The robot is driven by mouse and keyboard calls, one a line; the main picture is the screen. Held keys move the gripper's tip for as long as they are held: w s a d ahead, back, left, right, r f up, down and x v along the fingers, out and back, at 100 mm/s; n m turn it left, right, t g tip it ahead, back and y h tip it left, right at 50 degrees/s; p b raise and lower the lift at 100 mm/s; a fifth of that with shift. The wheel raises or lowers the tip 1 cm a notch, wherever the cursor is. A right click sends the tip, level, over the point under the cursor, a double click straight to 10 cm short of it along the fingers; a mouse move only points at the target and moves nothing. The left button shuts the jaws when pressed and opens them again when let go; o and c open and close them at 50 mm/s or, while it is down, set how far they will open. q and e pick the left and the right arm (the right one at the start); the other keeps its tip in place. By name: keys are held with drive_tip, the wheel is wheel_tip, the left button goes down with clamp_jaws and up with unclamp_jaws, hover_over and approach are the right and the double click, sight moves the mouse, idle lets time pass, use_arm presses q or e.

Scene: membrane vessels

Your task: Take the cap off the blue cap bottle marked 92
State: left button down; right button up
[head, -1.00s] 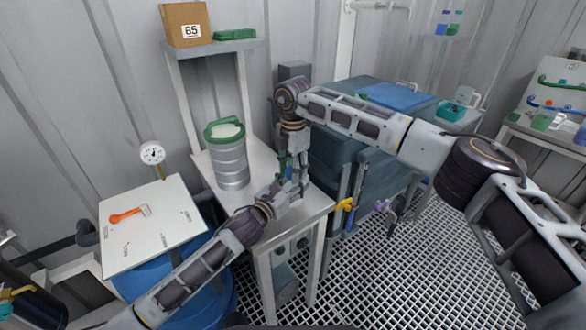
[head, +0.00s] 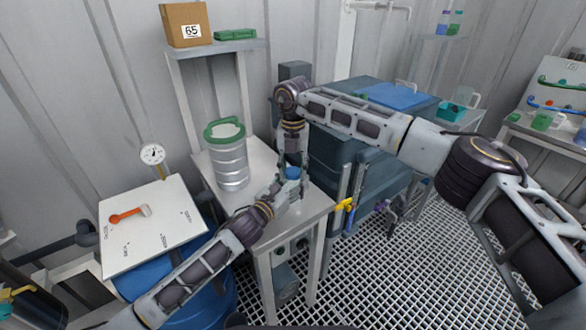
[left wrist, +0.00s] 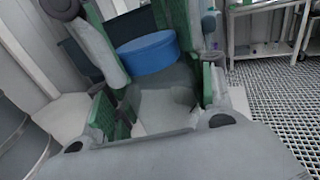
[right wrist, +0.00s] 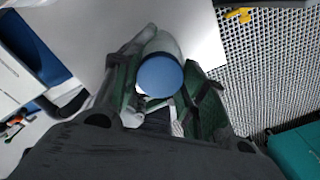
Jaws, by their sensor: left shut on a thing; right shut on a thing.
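The blue cap (head: 292,173) shows between my two grippers in the head view, over the front table. In the left wrist view the cap (left wrist: 147,53) sits above a pale grey, translucent bottle body (left wrist: 165,105). My left gripper (head: 283,187) is shut on the bottle from the side. My right gripper (head: 292,163) comes from above and is shut on the cap; its green-padded fingers flank the cap (right wrist: 160,76) in the right wrist view. I cannot tell whether there is a gap between cap and bottle. No 92 mark is readable.
A metal canister with a green-rimmed top (head: 228,160) stands left on the same table. A shelf (head: 215,48) holds a box marked 65 (head: 186,25). Dark blue equipment (head: 340,150) stands right behind the table.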

drive_tip(key=n, duration=2)
drive_tip(key=shift+r, duration=0.1)
drive_tip(key=n, duration=0.6)
drive_tip(key=shift+n, duration=0.3)
drive_tip(key=shift+w+d, duration=0.1)
drive_tip(key=shift+r, duration=1.15)
idle(0.9)
drive_tip(key=shift+r, duration=1.95)
